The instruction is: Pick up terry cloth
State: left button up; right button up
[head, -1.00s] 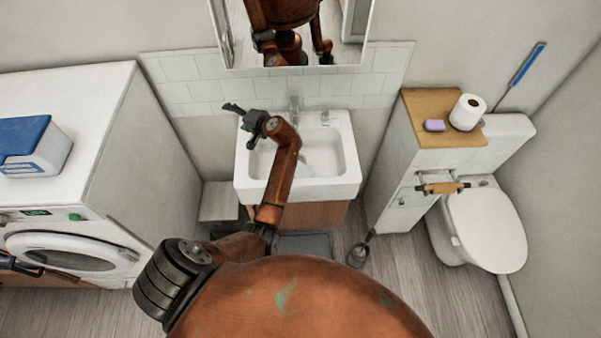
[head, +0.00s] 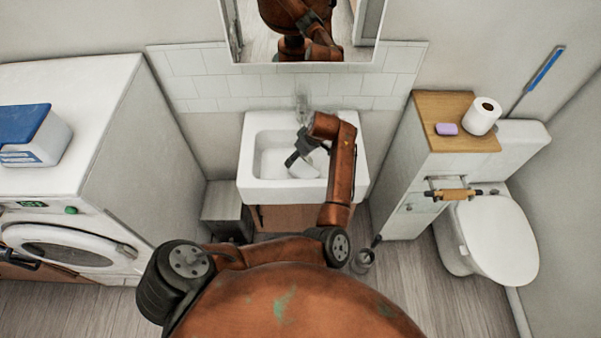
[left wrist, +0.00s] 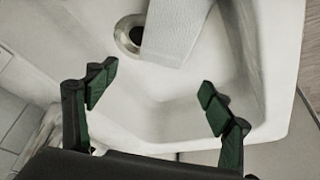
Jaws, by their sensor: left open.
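A pale grey-white cloth (left wrist: 175,28) lies in the sink (left wrist: 262,70), partly over the dark drain hole (left wrist: 128,36), in the left wrist view. Its upper end runs out of that frame. In the head view the cloth (head: 311,166) shows as a pale patch in the basin, partly hidden by my arm. My left gripper (head: 291,160) is over the sink basin. In the left wrist view, its two green-padded fingers (left wrist: 156,92) are wide apart with nothing between them, and the cloth lies beyond the fingertips. My right gripper is not in view.
A faucet (head: 302,104) stands at the sink's back edge under the mirror (head: 300,48). A washing machine (head: 105,85) is at left. A cabinet at right carries a purple soap (head: 446,129) and a paper roll (head: 482,116), beside the toilet (head: 495,233).

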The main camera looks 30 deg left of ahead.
aim_at(303, 172)
pick_arm(q)
jog(key=shift+x, duration=1.05)
jog(key=x, duration=0.5)
jog(key=shift+s+a+b, duration=0.15)
jog(key=shift+a+b, duration=0.05)
jog(key=shift+b, duration=0.2)
jog(key=shift+c, duration=0.2)
jog(key=c, duration=1.2)
jog(key=shift+r, duration=0.2)
